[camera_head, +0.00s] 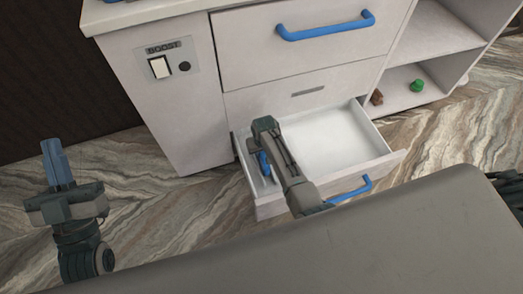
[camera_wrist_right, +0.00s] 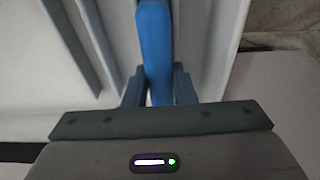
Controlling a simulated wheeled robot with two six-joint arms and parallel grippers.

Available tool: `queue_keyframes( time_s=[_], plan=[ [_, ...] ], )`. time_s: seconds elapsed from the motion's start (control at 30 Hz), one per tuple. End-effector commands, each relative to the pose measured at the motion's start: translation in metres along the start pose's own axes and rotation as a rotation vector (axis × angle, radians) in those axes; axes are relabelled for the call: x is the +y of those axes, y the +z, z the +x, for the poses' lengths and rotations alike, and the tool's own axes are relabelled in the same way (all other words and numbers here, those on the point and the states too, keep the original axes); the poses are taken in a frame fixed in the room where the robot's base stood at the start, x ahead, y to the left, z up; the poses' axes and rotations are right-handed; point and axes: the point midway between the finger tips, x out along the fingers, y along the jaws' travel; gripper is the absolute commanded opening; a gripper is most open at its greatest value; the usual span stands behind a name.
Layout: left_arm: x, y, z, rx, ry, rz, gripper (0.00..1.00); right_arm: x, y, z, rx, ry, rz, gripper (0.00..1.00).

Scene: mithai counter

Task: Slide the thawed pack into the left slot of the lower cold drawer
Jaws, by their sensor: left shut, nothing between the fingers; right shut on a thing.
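The lower cold drawer (camera_head: 330,140) is pulled open, its blue handle (camera_head: 350,190) at the front. My right gripper (camera_head: 265,163) reaches down into the left part of the drawer, shut on a narrow blue pack. In the right wrist view the blue pack (camera_wrist_right: 155,45) stands on edge between the fingers (camera_wrist_right: 158,90). Pale divider strips (camera_wrist_right: 100,45) run along the drawer to its left, and a drawer wall lies to its right. Whether the pack touches the drawer floor I cannot tell. My left gripper (camera_head: 56,158) is shut and empty, left of the cabinet.
Above is a closed drawer with a blue handle (camera_head: 327,26). A panel marked BOOST with a white switch (camera_head: 160,67) is on the cabinet front. The open shelf at right holds a green object (camera_head: 417,86) and a brown one (camera_head: 377,97). The floor at left is clear.

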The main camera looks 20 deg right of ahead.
Motion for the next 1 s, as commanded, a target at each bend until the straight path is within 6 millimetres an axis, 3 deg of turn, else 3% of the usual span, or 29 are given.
queue_keyframes(
  time_s=[0.13, 0.17, 0.3, 0.67, 1.0],
  plan=[
    [0.0, 0.0, 0.0, -0.001, 0.0, 0.0, 0.0, 0.0, -0.001, -0.001, 0.001, 0.0, 0.0, 0.0],
    [0.0, 0.0, 0.0, -0.001, 0.0, 0.0, 0.0, 0.0, -0.001, -0.001, 0.001, 0.0, 0.0, 0.25],
    [0.0, 0.0, 0.0, -0.001, 0.0, 0.0, 0.0, 0.0, -0.001, -0.001, 0.001, 0.0, 0.0, 0.49],
    [0.0, 0.001, 0.001, -0.012, 0.0, -0.001, 0.0, 0.0, 0.0, -0.003, 0.0, 0.0, 0.0, 0.49],
    [0.001, 0.057, -0.027, -0.376, -0.018, -0.048, 0.0, 0.0, 0.0, -0.034, 0.002, -0.001, 0.0, 0.49]
  ],
)
